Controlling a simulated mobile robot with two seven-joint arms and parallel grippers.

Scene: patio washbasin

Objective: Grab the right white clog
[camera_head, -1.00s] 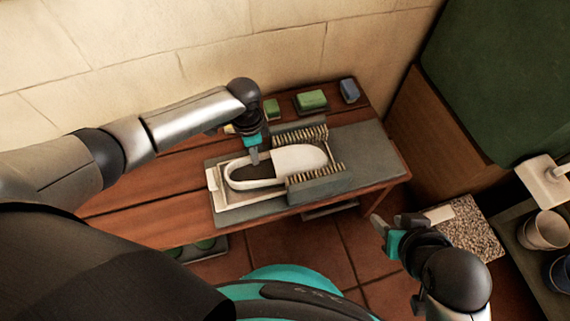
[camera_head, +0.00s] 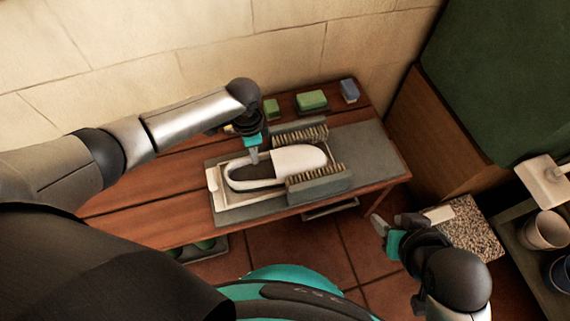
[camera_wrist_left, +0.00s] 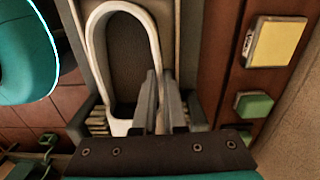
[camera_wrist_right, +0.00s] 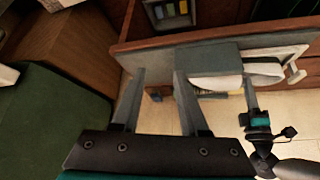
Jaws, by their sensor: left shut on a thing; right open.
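A white clog (camera_head: 300,158) with a dark insole lies between two brushes on the bench, its toe to the right. My left gripper (camera_head: 254,157) is shut on the clog's far side wall, near the opening. In the left wrist view the fingers (camera_wrist_left: 160,98) straddle the rim of the clog (camera_wrist_left: 90,40), around the dark insole. Whether the clog touches the surface below is unclear. My right gripper (camera_head: 382,232) is open and empty, low in front of the bench's right end. Its spread fingers show in the right wrist view (camera_wrist_right: 158,78).
A bristled brush stands on the far side (camera_head: 300,134) and another on the near side (camera_head: 320,184) of the clog. A pale tray (camera_head: 220,201) lies under its heel. Green and blue blocks (camera_head: 311,100) line the back. Cups (camera_head: 545,230) stand at far right.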

